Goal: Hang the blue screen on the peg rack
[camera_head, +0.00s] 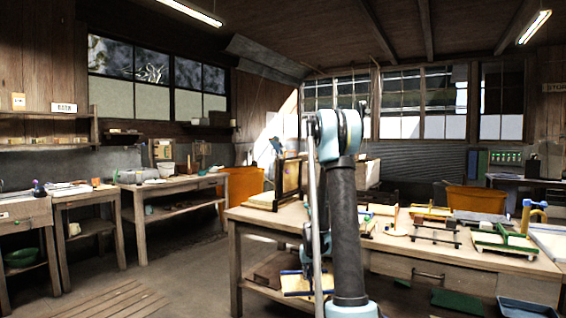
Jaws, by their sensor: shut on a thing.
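A pale panel with blue edges, seemingly the blue screen (297,284), shows low beside my arm, in front of the near table. Its right part is hidden by my arm. My gripper (306,266) is small and mostly hidden at the lower end of my forearm. It appears shut on the screen's upper edge. I cannot tell the peg rack for certain. A dark upright frame on a wooden base (289,180) stands at the table's left end, and a low black frame (436,236) sits further right.
The near wooden table (270,217) carries several fixtures, including a green-based one (503,243) at right. A dark blue tray (528,311) is at bottom right. Side benches (165,185) line the left. Orange bins (243,184) stand behind. Floor between benches and table is open.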

